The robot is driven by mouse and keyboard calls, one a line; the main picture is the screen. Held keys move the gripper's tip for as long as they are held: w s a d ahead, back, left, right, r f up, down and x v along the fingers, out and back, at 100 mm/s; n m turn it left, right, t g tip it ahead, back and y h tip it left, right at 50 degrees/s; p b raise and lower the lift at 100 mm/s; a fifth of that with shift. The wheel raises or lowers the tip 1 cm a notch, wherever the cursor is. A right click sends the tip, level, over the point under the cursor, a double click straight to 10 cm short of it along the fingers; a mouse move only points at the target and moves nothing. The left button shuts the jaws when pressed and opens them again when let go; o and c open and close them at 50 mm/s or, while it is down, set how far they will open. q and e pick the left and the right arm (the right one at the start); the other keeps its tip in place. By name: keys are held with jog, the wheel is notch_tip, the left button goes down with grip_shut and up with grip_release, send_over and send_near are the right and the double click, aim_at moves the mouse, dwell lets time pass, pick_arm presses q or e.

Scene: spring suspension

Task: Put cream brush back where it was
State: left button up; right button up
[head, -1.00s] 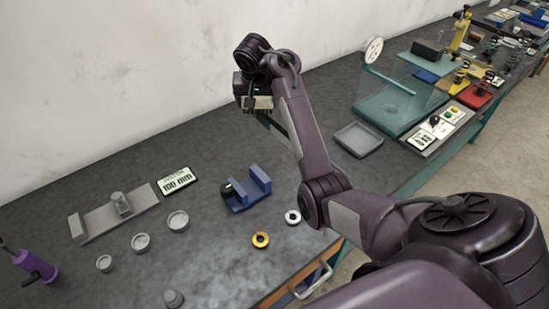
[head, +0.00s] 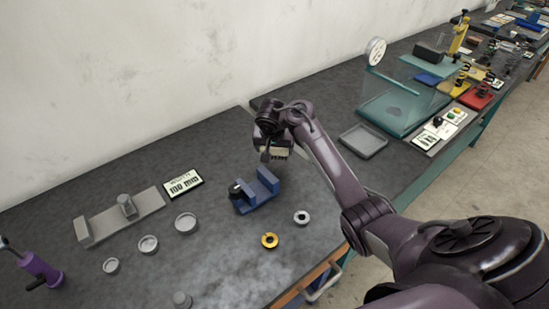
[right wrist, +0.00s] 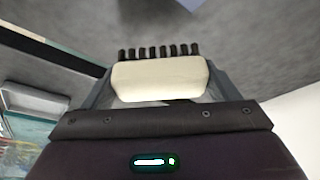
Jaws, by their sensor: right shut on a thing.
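The cream brush (right wrist: 160,78) has a cream block with a row of dark bristle tufts. It fills the space between the fingers of my right gripper (right wrist: 160,90) in the right wrist view, bristles pointing away from the wrist. In the head view my right gripper (head: 272,150) is shut on the brush, which shows there as a small pale block (head: 281,152). It hangs over the back of the dark bench, behind the blue vise-like block (head: 258,192). The gap beneath the brush is hard to judge. My left gripper is not in view.
A grey tray (head: 363,142) lies to the right, before a teal clear-walled stand (head: 400,108). A "100 mm" sign (head: 183,184), a grey slide fixture (head: 118,219), several grey cups and two rings (head: 270,240) lie left and front.

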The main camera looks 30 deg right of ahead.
aim_at(274, 155)
notch_tip(274, 155, down, 4)
jog(key=shift+d+f, duration=0.1)
dwell(0.4)
jog(key=shift+f+b, duration=0.15)
jog(key=shift+b, duration=0.15)
jog(key=o, duration=0.9)
